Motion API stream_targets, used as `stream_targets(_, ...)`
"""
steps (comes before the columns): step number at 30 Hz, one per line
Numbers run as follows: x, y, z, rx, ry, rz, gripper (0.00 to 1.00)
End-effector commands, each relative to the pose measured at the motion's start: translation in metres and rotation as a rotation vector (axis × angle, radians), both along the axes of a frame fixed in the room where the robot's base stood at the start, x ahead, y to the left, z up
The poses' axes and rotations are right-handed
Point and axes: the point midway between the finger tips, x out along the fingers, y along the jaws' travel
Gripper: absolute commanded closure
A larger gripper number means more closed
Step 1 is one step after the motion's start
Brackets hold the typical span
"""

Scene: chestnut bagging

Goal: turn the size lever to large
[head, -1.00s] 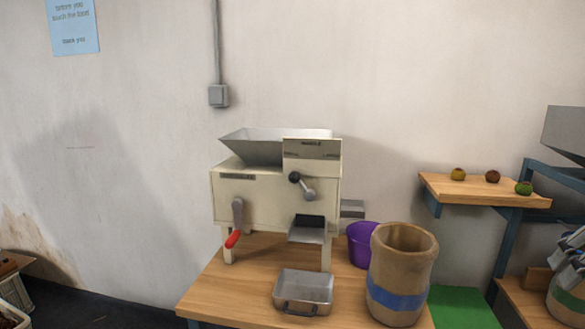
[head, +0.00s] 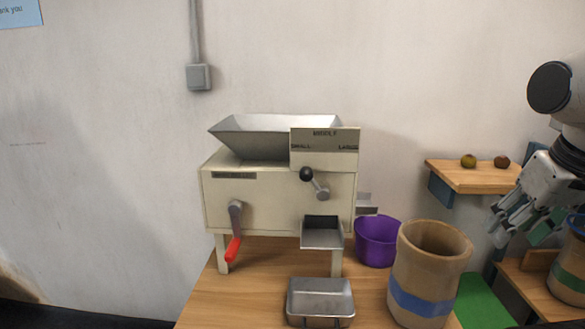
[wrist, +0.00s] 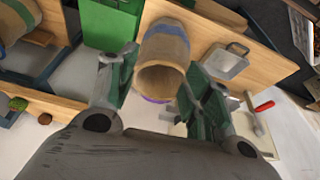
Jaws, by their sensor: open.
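The size lever (head: 316,184) is a short grey arm with a black knob on the front of the cream machine (head: 265,190). Its knob points up and to the left, toward the SMALL side of the label plate (head: 324,150), which reads SMALL, MIDDLE and LARGE. My gripper (head: 510,218) is at the right of the head view, well away from the lever and empty. In the wrist view my gripper (wrist: 158,72) has its fingers spread, with the sack beyond them. I cannot make out the lever in the wrist view.
A tan sack (head: 425,265) with a blue band stands between my gripper and the machine. A purple bucket (head: 377,240), a metal tray (head: 320,300) and a red-handled crank (head: 234,235) are near.

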Motion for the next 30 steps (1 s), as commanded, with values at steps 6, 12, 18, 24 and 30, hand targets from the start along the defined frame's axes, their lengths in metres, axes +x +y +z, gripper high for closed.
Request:
stream_targets(6,0.009,0.015,-0.005,-0.004,0.033,0.072,0.50)
stream_targets(12,0.023,0.036,-0.007,-0.015,0.073,0.164,0.50)
stream_targets(18,0.053,0.076,-0.006,-0.048,0.125,0.306,0.50)
stream_targets(24,0.104,0.157,0.005,-0.113,0.161,0.450,0.50)
stream_targets(30,0.161,0.290,0.024,-0.158,0.112,0.416,0.50)
